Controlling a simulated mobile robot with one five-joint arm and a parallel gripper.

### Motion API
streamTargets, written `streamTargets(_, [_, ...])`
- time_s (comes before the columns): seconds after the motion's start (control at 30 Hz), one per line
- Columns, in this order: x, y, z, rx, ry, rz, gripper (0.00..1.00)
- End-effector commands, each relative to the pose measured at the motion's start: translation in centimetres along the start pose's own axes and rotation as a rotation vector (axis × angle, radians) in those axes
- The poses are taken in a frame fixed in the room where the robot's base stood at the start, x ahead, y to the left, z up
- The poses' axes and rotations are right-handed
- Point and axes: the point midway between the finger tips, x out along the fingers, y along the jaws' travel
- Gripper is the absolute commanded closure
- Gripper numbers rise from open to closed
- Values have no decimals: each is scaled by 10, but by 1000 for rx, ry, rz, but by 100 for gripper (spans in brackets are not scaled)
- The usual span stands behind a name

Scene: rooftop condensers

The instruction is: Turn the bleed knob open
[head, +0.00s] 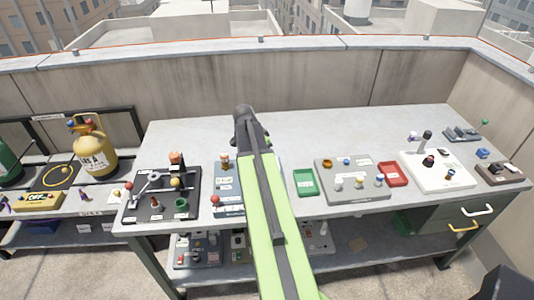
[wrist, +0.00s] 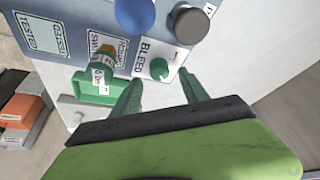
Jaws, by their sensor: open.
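The bleed knob is a small round green knob (wrist: 159,67) on a white label reading BLEED, in the upper middle of the wrist view. My gripper (wrist: 163,84) is open, its two green fingers pointing toward the panel. The knob lies just beyond the fingertips, between their lines; I cannot tell whether they touch it. The knob sits on a blue-grey panel (wrist: 85,15), which also shows in the head view (head: 228,180), partly hidden behind my arm. I cannot make out the knob in the head view.
In the wrist view a blue ball-shaped knob (wrist: 136,12), a dark grey knob (wrist: 190,25) and a brass-and-green fitting (wrist: 103,62) crowd the panel. In the head view a black valve board (head: 150,210) and a green tray (head: 304,183) flank it. The bench's back strip is clear.

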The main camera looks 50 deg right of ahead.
Motion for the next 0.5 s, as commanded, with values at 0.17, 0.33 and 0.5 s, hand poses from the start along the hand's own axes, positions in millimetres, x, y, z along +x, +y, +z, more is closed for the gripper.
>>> streamTargets(0.17, [-55,1,-5,-1,0,-1,48])
streamTargets(0.33, [-97,0,-5,-2,0,-2,48])
streamTargets(0.5, [-134,0,-4,-1,0,-1,48])
